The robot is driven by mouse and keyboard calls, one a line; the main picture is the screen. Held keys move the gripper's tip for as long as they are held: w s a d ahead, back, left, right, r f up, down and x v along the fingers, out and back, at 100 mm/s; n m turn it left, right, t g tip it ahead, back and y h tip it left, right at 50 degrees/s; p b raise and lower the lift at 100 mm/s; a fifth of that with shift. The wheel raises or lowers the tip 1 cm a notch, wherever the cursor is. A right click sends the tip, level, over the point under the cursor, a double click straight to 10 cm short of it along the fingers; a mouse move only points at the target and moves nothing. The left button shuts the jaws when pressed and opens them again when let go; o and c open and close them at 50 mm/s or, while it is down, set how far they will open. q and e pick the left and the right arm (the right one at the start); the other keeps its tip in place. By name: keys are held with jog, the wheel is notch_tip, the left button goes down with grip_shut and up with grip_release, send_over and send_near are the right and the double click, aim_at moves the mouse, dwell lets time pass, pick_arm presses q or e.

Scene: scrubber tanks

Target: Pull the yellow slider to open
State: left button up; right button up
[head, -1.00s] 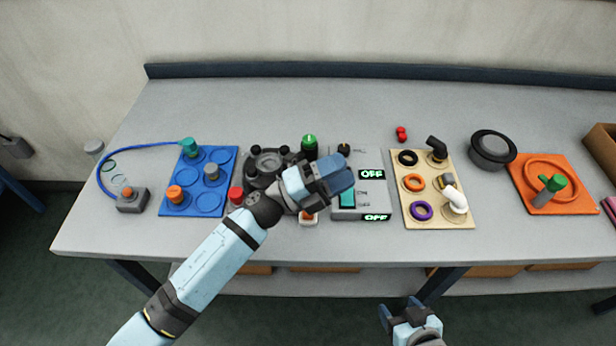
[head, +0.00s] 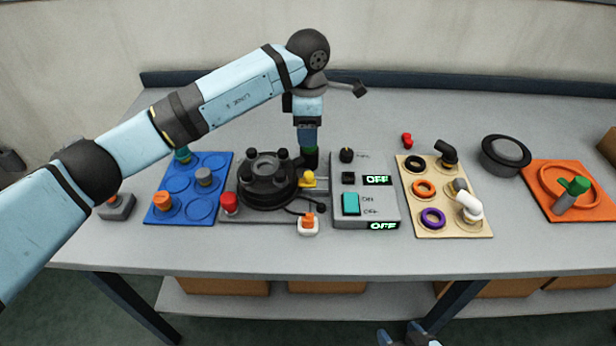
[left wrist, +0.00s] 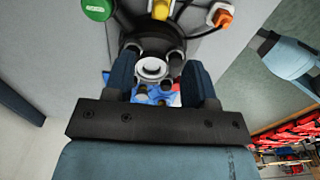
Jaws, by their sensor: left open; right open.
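The yellow slider (head: 308,180) sits at the right side of the black round flanged device (head: 266,180). It also shows at the top of the left wrist view (left wrist: 161,9). My left gripper (left wrist: 158,68) is open and empty; its two dark blue fingers frame part of the black device in the left wrist view. In the head view my left gripper (head: 308,128) points down behind the slider, partly covering the green cap. Its fingertips are hard to make out there. My right gripper (head: 401,335) is open and empty at the bottom edge, in front of the table.
A grey switch box (head: 365,212) with OFF displays stands right of the slider. A white-and-orange plug (head: 308,225) lies in front, and a red knob (head: 229,203) is at front left. A blue tray (head: 222,162) and a beige board (head: 450,222) flank these.

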aim_at(308, 174)
pick_arm(q)
notch_tip(308, 174, down, 14)
jog(key=shift+d+r, duration=0.1)
jog(key=shift+r, duration=0.15)
grip_shut()
